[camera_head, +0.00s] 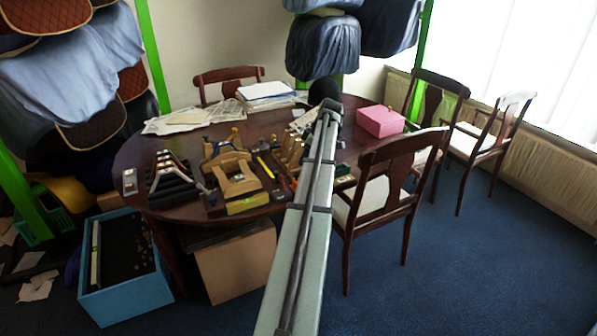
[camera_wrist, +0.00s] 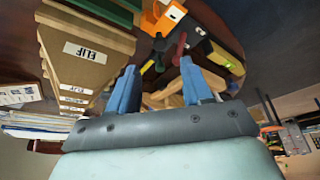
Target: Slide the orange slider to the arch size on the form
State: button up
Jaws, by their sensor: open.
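My gripper (camera_wrist: 159,66) shows in the wrist view with its two blue fingers apart and nothing held between them. An orange piece with a white label (camera_wrist: 168,16) lies beyond the fingertips, apart from them; I cannot tell for sure that it is the slider. Stepped wooden blocks labelled ELIF (camera_wrist: 92,55) stand left of the fingers. In the head view a wooden form (camera_head: 232,172) stands on the table, left of my arm. My arm hides the gripper's fingers there and part of the tabletop. I cannot read any arch size.
The dark table (camera_head: 135,158) also holds a rack of arched pieces (camera_head: 170,168) at left, a yellow-handled tool (camera_head: 264,165), papers (camera_head: 265,91) at the back and a pink box (camera_head: 380,121) at right. Chairs (camera_head: 385,180) stand close around the table.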

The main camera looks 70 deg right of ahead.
jog(key=x, duration=0.8)
grip_shut()
dwell(0.4)
